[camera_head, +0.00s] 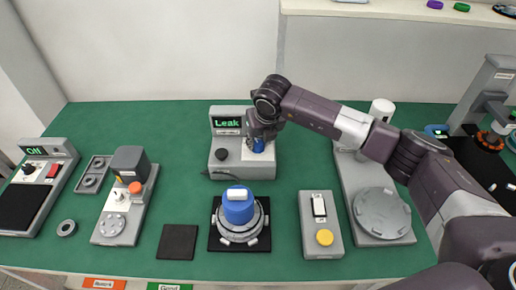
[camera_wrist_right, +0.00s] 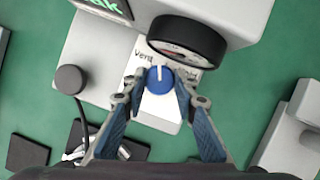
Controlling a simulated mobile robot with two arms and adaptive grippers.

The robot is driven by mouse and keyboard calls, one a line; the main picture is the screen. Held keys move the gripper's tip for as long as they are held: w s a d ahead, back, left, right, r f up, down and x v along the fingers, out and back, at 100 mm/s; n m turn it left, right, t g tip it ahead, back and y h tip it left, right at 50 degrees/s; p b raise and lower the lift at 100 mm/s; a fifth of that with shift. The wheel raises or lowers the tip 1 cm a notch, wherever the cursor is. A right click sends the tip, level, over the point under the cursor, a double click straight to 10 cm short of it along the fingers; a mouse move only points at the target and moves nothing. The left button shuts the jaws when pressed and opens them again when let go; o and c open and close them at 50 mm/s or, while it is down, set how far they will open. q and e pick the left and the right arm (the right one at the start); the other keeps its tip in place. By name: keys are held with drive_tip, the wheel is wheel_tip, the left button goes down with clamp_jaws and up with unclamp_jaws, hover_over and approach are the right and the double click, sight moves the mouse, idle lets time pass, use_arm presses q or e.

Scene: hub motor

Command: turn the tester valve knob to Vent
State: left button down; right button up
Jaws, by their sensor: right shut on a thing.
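The grey tester (camera_head: 225,172) stands at the back middle of the green table, its screen reading "Leak" in green. Its blue valve knob (camera_wrist_right: 159,82) sits on a white label plate (camera_wrist_right: 150,108) in the wrist view. The knob's white pointer mark points roughly up in that view. The word "Vent" shows at the knob's upper left; another label at its right is partly hidden. My right gripper (camera_wrist_right: 160,88) is shut on the knob, one finger on each side. In the head view the right gripper (camera_head: 260,138) covers much of the knob. My left gripper is out of view.
A black round gauge (camera_wrist_right: 187,42) sits close above the knob. A blue-topped motor (camera_head: 238,208) stands in front of the tester.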

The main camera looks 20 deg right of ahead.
drive_tip(key=shift+d+n+y+b, duration=0.1)
drive_tip(key=shift+n+y+b, duration=0.3)
drive_tip(key=shift+n+b, duration=0.55)
drive_tip(key=shift+r, duration=0.1)
drive_tip(key=o, duration=1.2)
drive_tip(key=shift+c, duration=0.2)
drive_tip(key=v, duration=0.8)
